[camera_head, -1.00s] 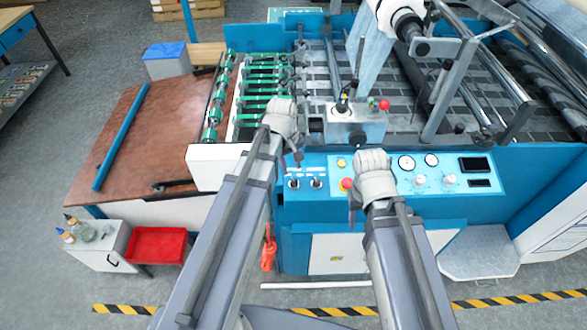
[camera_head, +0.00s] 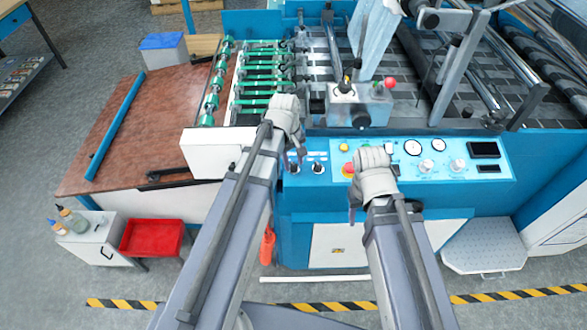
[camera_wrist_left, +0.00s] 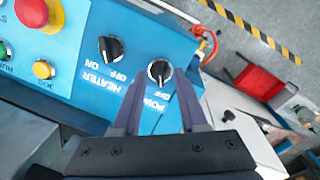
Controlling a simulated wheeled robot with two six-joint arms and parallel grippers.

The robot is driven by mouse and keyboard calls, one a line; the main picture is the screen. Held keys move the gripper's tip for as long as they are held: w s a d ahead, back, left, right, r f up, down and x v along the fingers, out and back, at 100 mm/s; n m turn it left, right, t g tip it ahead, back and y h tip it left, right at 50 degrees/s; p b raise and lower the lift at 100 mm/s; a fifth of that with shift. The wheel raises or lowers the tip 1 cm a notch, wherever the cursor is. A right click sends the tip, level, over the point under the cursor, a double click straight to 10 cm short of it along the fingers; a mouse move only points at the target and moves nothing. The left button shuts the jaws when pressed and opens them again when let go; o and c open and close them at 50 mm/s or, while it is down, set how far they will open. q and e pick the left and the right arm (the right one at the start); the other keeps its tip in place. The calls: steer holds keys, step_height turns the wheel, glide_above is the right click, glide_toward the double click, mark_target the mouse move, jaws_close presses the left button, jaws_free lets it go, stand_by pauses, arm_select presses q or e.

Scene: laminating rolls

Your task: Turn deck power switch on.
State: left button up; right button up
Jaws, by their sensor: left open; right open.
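The power switch (camera_wrist_left: 159,72) is a round black rotary knob on the blue control panel, with upside-down "POWER" and "OFF" lettering below it in the left wrist view. In the head view it is the left of two dark knobs (camera_head: 294,168). Its pale pointer mark is small, and its setting is hard to read. My left gripper (camera_wrist_left: 160,83) is open, its two dark fingers on either side of the knob's lower part; contact cannot be told. My right gripper (camera_head: 356,196) is open over the panel's front, right of the switches, its fingers mostly hidden.
The heater knob (camera_wrist_left: 112,49) stands close beside the power switch. A red button (camera_head: 348,170) and gauges (camera_head: 412,147) lie further right on the panel. A metal control box (camera_head: 361,104) rises behind. A red tray (camera_head: 152,237) stands at lower left.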

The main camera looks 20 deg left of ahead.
arm_select(q)
steer(key=shift+f, duration=0.4)
steer(key=shift+c, duration=0.4)
jaws_close()
